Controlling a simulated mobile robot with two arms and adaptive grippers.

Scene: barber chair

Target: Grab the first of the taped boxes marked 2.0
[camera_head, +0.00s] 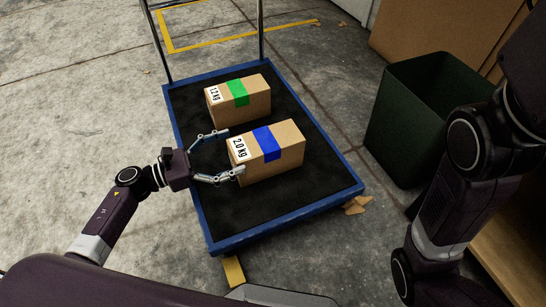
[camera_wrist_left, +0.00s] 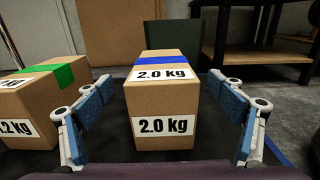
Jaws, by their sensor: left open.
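A brown box with blue tape and a 2.0 kg label (camera_head: 285,158) lies on the blue-rimmed cart (camera_head: 290,218). My left gripper (camera_head: 234,153) is open at the labelled end of this box, with its fingers pointing toward it. In the left wrist view the 2.0 kg box (camera_wrist_left: 163,100) stands between the two open fingers (camera_wrist_left: 160,120), with a gap visible on each side. A box with green tape and a 1.2 kg label (camera_head: 252,105) lies behind it on the cart. My right gripper is out of view; only my right arm shows.
A dark green bin (camera_head: 425,115) stands on the floor right of the cart. A large cardboard box (camera_head: 430,35) is behind it. The cart's upright handle (camera_head: 260,30) rises at the far end. Bare concrete floor lies left of the cart.

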